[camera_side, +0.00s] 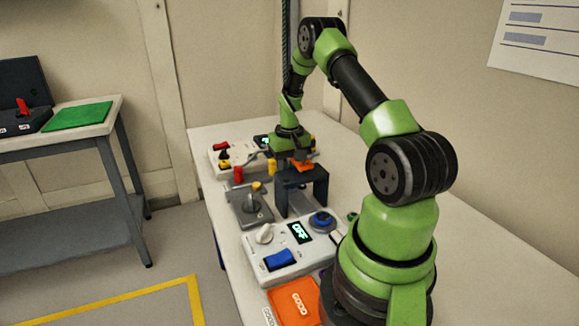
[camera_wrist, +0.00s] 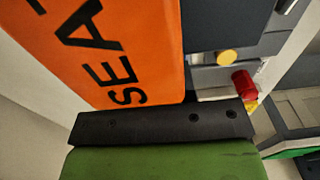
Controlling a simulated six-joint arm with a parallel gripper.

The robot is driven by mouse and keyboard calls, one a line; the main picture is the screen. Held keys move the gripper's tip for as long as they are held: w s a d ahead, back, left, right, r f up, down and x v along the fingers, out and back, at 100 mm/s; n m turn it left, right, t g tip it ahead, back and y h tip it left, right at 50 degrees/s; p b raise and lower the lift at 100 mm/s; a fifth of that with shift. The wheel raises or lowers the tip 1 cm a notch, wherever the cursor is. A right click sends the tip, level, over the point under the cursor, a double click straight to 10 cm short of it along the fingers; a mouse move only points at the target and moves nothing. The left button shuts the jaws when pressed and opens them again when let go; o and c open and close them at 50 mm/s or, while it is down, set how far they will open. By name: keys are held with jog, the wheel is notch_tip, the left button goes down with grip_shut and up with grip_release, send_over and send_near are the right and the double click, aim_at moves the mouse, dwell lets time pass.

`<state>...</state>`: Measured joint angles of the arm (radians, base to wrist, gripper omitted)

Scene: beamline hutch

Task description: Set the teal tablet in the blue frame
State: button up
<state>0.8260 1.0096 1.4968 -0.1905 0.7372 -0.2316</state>
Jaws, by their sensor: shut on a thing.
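My gripper (camera_side: 297,160) is shut on an orange block, which shows in the side view (camera_side: 303,167) just above a dark slate-coloured arch-like stand (camera_side: 320,190). I cannot tell whether the block touches the stand. In the wrist view the orange block (camera_wrist: 120,45) fills the upper left, with black letters reading "SEA", against a dark finger pad (camera_wrist: 160,125). I see no teal tablet in either view. No clearly blue frame shows; the dark stand is the only frame-like thing.
A control box (camera_side: 290,255) with a blue rocker and lit display stands in front of the stand. An orange plate (camera_side: 295,302) lies nearer. A grey knob box (camera_side: 250,207) is left of the stand; a switch box (camera_side: 222,160) is behind. The right bench top is clear.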

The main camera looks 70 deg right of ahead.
jog(key=shift+f, duration=0.6)
dwell(0.3)
jog(key=o, duration=1)
notch_tip(320, 180, up, 10)
jog(key=w+a+r+n+t, duration=0.1)
jog(key=w+a+r+t, duration=0.15)
jog(key=a+r, duration=0.65)
jog(key=s+a+r+n+t, duration=0.1)
jog(key=s+a+r, duration=0.1)
jog(key=s+a, duration=0.2)
jog(key=s+a+r+n+t+y, duration=0.1)
jog(key=s+a, duration=0.4)
jog(key=a, duration=0.5)
jog(key=s+a+r+n+t+y, duration=0.1)
jog(key=s+a+r+n+t, duration=0.1)
jog(key=s+a+r, duration=0.2)
jog(key=shift+s+a+r+t, duration=0.1)
jog(key=shift+a+r+t, duration=0.15)
jog(key=shift+a, duration=0.55)
jog(key=shift+s+a+r+t, duration=0.1)
jog(key=shift+a+r, duration=0.2)
jog(key=shift+a, duration=0.45)
